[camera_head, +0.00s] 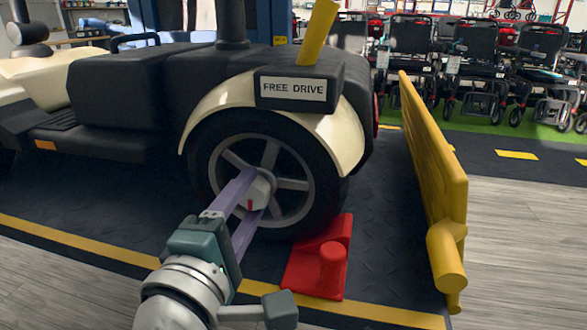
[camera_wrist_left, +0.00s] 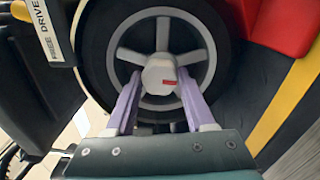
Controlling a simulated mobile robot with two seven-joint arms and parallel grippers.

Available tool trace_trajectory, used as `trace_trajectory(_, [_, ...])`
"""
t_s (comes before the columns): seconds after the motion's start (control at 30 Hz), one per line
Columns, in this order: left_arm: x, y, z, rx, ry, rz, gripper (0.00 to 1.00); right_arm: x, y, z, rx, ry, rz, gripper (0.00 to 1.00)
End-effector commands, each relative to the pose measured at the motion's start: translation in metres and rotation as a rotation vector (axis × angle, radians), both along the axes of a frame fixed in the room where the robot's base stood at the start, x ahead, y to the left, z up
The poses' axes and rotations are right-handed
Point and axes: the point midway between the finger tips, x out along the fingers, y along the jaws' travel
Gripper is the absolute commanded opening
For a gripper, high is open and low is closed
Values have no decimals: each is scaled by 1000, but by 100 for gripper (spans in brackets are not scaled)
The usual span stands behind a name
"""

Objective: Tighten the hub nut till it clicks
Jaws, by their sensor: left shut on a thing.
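The hub nut (camera_head: 260,191) is a pale grey block with a red mark, at the centre of the scooter's rear wheel (camera_head: 225,165). The left gripper also shows in the left wrist view (camera_wrist_left: 160,88). My right gripper is not in view.
A red wheel chock (camera_head: 330,262) stands on the dark mat just right of the wheel. A yellow ramp or barrier (camera_head: 435,170) rises further right. A yellow lever (camera_head: 318,32) stands above the "FREE DRIVE" label (camera_head: 293,88). Folded walkers or wheelchairs (camera_head: 470,60) line the back.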

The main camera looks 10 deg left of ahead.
Motion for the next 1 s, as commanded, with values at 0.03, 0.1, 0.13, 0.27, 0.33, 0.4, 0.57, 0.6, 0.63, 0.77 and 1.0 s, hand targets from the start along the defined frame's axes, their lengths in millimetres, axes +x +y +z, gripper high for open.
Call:
trace_trajectory(0.03, [0, 0, 2, 43, -1, 0, 0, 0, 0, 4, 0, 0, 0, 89])
trace_trajectory(0.1, [0, 0, 2, 110, -3, 0, 0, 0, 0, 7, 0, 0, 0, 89])
trace_trajectory(0.13, [0, 0, 2, 139, -4, 0, 0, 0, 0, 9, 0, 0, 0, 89])
trace_trajectory(0.27, [0, 0, 2, 262, -8, 0, 0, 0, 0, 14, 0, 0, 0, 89])
trace_trajectory(0.33, [0, 0, 2, 328, -10, 0, 0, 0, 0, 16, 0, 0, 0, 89])
trace_trajectory(0.4, [0, 0, 2, 395, -13, 0, 0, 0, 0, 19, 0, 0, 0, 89])
trace_trajectory(0.57, [0, 0, 2, 547, -18, 0, 0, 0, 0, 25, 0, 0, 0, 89])
trace_trajectory(0.6, [0, 0, 2, 586, -20, 0, 0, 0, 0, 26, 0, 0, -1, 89])
trace_trajectory(0.63, [0, 0, 2, 613, -21, 1, 0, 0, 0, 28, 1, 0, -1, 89])
trace_trajectory(0.77, [0, 0, 2, 737, -24, 0, 0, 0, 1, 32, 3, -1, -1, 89])
trace_trajectory(1.0, [0, 0, 2, 949, -33, 1, 0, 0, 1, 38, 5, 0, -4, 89])
